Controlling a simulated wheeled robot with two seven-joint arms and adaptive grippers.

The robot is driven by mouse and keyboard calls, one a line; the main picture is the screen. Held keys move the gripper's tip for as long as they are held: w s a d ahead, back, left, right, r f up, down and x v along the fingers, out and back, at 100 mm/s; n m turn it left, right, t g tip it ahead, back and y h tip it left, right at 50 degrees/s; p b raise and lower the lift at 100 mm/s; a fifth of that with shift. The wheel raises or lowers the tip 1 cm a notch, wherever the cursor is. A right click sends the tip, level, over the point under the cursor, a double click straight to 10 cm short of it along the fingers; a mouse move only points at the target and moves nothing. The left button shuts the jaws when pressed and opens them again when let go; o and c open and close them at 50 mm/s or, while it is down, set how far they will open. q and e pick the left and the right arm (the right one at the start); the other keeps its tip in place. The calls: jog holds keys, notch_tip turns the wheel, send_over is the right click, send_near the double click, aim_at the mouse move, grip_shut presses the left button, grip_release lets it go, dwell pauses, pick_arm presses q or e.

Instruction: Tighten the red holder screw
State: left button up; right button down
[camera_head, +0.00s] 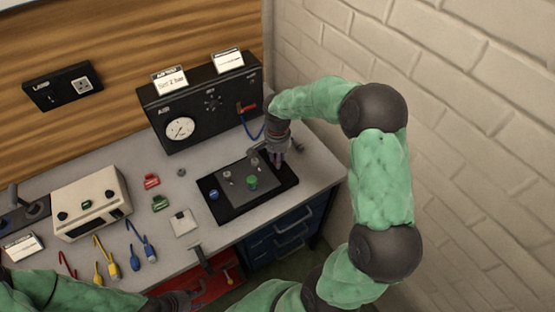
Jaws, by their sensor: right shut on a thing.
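A black tray (231,212) lies on the right part of the grey bench. It carries a grey plate with a green knob (252,183), a blue knob (214,194) and small grey parts. My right gripper (278,161) points down at the tray's back right, shut on a small reddish piece, which looks like the red holder screw (279,166). The fingers hide most of it, and how deep it sits cannot be told. My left gripper (188,298) is low at the bottom edge, in front of the bench; its jaws are too small and dark to read.
A black panel with a gauge (180,129) stands behind the tray. A white box (91,202), red (151,181) and green (159,203) small parts, and yellow and blue cables lie left. A brick wall is close on the right.

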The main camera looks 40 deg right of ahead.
jog(key=m, duration=0.3)
jog(key=m+b, duration=0.1)
jog(key=shift+w+d+r+m, duration=0.15)
jog(key=shift+w+r+m, duration=0.1)
jog(key=shift+m, duration=0.05)
jog(key=shift+r+m+b, duration=0.1)
jog(key=shift+m+b, duration=0.35)
jog(key=shift+m, duration=1.95)
dwell(0.3)
jog(key=c, duration=1.2)
grip_release()
jog(key=shift+o, duration=0.9)
jog(key=shift+s, duration=0.1)
